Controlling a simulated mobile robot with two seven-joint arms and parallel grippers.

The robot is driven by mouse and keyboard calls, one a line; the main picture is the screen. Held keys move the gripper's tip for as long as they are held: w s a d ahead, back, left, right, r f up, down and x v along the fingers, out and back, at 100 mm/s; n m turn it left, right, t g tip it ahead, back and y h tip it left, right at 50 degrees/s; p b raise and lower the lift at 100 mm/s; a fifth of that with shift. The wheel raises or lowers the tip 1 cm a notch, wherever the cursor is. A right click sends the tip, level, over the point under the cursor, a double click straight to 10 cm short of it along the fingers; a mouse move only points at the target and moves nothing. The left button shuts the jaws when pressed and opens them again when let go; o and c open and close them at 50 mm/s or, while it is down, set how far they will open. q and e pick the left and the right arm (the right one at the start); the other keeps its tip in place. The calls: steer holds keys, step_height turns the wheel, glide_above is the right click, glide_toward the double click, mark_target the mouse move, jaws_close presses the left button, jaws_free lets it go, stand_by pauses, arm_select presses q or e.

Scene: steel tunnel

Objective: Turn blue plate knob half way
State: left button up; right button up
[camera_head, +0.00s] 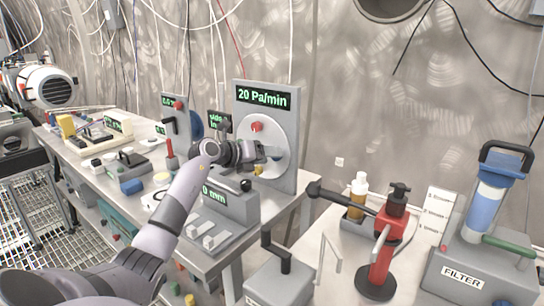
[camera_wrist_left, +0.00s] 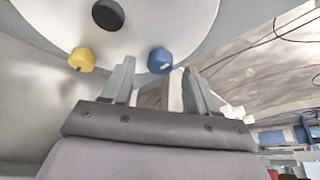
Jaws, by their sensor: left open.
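A round grey plate (camera_head: 283,132) stands on an upright grey panel with a green "20 Pa/min" display. A red knob (camera_head: 257,126) shows near its top. In the left wrist view, a blue knob (camera_wrist_left: 161,60) sits on the plate's rim, with a yellow knob (camera_wrist_left: 83,60) to its left and a black knob (camera_wrist_left: 108,15) above. My left gripper (camera_head: 270,152) is in front of the plate, open. Its fingers (camera_wrist_left: 160,72) point at the plate, with the blue knob between their tips in the picture; I cannot tell the depth gap. The blue knob is hidden in the head view.
A grey "0 mm" box (camera_head: 232,205) stands on the bench below my left arm. A smaller panel with a blue disc (camera_head: 196,124) stands farther left. A red hand pump (camera_head: 382,255) and a FILTER unit (camera_head: 480,265) stand on the right table.

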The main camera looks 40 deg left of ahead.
arm_select(q)
steer(key=shift+x, duration=1.1)
steer(key=c, duration=1)
steer(key=shift+c, duration=0.2)
steer(key=shift+r, duration=0.1)
